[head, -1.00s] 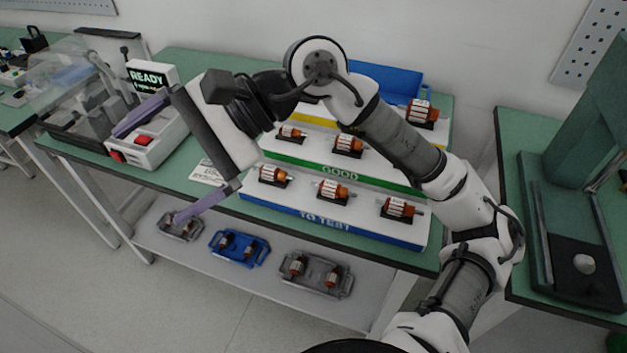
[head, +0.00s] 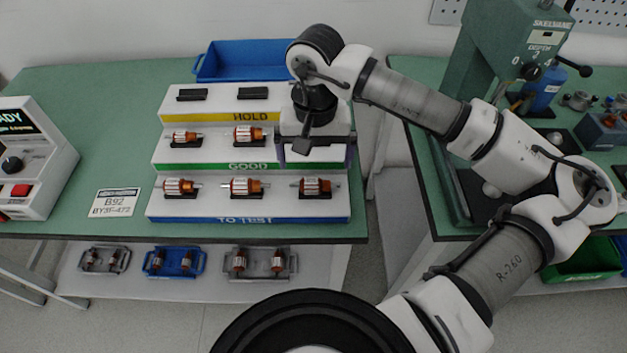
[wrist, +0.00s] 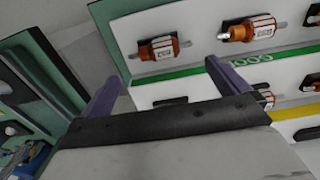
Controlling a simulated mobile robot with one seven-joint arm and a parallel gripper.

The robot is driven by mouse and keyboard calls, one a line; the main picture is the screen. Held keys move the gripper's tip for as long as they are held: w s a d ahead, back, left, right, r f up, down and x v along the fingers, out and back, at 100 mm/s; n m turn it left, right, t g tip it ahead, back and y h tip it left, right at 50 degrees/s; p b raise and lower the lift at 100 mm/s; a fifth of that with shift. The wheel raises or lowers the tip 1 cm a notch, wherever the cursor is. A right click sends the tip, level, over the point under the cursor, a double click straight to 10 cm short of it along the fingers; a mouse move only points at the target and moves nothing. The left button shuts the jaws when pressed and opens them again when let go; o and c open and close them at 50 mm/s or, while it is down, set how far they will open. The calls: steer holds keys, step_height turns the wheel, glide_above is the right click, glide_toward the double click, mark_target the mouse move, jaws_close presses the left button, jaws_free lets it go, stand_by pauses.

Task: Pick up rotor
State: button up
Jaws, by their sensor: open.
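Rotors with copper and white bodies sit in black cradles on a stepped rack (head: 290,207). The TO TEST tier holds a left rotor (head: 180,187), a middle rotor (head: 245,187) and a right rotor (head: 315,186). The GOOD tier shows two rotors, left (head: 186,137) and middle (head: 249,135). My gripper (head: 315,158) is open and empty over the rack's right part, above and behind the right TO TEST rotor. In the wrist view my gripper (wrist: 168,74) has its fingers apart, with that right rotor (wrist: 165,46) beyond them and an empty GOOD cradle (wrist: 170,101) between them.
Two empty cradles show on the HOLD tier, left (head: 192,94) and middle (head: 252,93); my arm hides its right end. A blue bin (head: 240,62) stands behind. A green press (head: 500,60) stands right. Trays with rotors, including a blue one (head: 174,262), lie on the lower shelf.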

steer(key=shift+s+f+p, duration=0.1)
steer(key=shift+f+p, duration=1.15)
steer(key=shift+f, duration=2.1)
steer(key=c, duration=0.8)
steer(key=shift+r, duration=0.1)
step_height(320, 180, up, 20)
steer(key=b, duration=0.4)
steer(key=shift+r, duration=0.1)
step_height(320, 180, up, 5)
steer(key=p, duration=0.4)
glide_above(315, 178)
steer(key=shift+b, duration=0.3)
